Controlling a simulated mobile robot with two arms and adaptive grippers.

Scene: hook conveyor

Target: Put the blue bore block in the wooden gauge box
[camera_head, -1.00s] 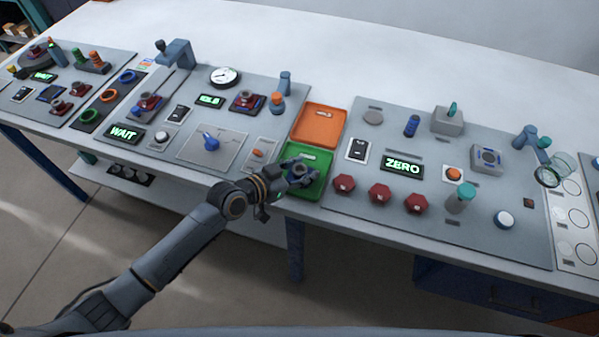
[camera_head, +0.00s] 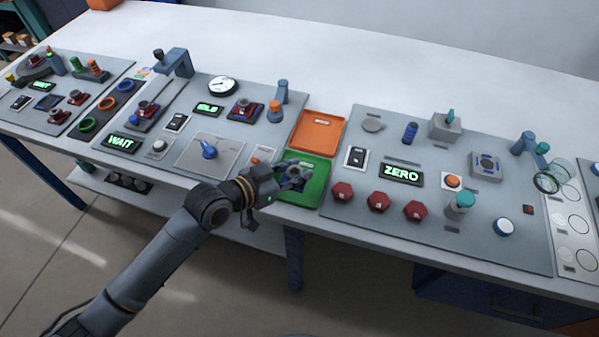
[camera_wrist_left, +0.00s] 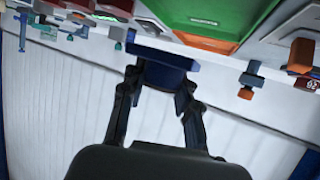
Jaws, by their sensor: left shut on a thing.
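My left gripper (camera_head: 293,178) is over the green tray (camera_head: 313,193) at the front of the bench. In the left wrist view its fingers (camera_wrist_left: 160,92) are shut on the blue bore block (camera_wrist_left: 163,73). The block shows as a dark blue piece between the fingertips, and its bore cannot be made out there. In the head view the gripper mostly hides the block. I cannot make out the wooden gauge box in these frames. My right gripper is not in view.
An orange tray (camera_head: 318,134) lies just behind the green one. Panels with knobs, buttons and lit displays fill both sides, including red knobs (camera_head: 379,201) to the right. The white bench top behind is mostly clear.

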